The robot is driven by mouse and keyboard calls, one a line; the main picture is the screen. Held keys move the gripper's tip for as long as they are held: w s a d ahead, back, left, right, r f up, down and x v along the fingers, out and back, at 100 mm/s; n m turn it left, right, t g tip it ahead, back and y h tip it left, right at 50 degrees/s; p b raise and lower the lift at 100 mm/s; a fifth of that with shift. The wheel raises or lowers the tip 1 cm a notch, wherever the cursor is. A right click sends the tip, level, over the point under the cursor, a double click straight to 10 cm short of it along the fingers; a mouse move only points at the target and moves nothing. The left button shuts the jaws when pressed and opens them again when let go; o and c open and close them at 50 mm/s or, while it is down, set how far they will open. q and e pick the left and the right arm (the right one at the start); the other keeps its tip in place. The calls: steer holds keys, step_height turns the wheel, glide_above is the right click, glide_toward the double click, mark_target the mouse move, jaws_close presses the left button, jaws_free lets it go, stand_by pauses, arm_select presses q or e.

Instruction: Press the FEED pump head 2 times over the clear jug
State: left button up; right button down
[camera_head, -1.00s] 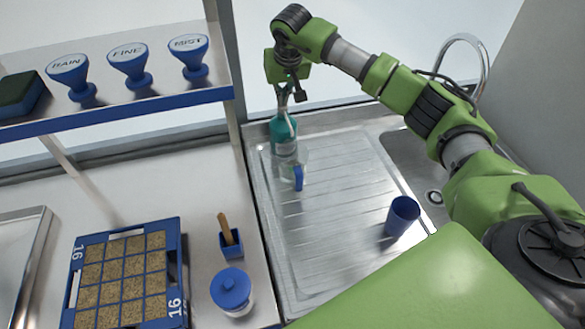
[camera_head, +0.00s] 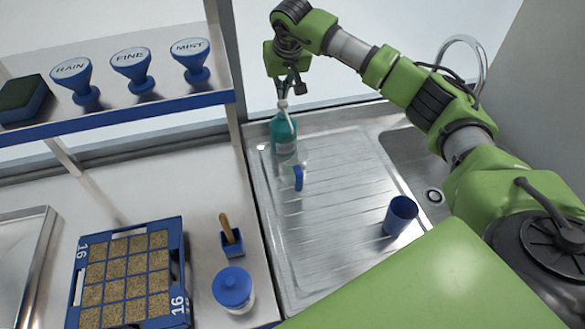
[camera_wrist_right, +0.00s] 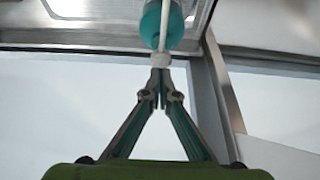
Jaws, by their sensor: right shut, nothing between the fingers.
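A teal bottle (camera_head: 284,133) with a white pump head (camera_head: 283,104) stands upright at the back left of the steel drainboard. Its label is too small to read. The clear jug (camera_head: 288,170) with a blue handle stands just in front of it. My right gripper (camera_head: 284,95) is shut and empty, pointing down right above the pump head. In the right wrist view, the closed fingertips (camera_wrist_right: 161,74) line up with the white pump head (camera_wrist_right: 160,60); whether they touch cannot be told. My left gripper is not in view.
A blue cup (camera_head: 400,215) stands on the drainboard (camera_head: 340,190) at the right, beside the sink. A shelf (camera_head: 150,108) with several blue stamps is at the left. A blue seed tray (camera_head: 180,240), a small blue holder (camera_head: 232,243) and a lidded jar (camera_head: 233,287) stand below it.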

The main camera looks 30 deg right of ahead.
mark_target(283, 103)
steer(key=shift+f, duration=0.15)
steer(key=shift+s+f+b, duration=0.15)
steer(key=shift+f+b, duration=0.8)
steer(key=shift+f, duration=0.45)
steer(key=shift+r+p, duration=0.7)
steer(key=shift+r, duration=0.75)
steer(key=shift+r+p, duration=0.1)
steer(key=shift+p, duration=0.2)
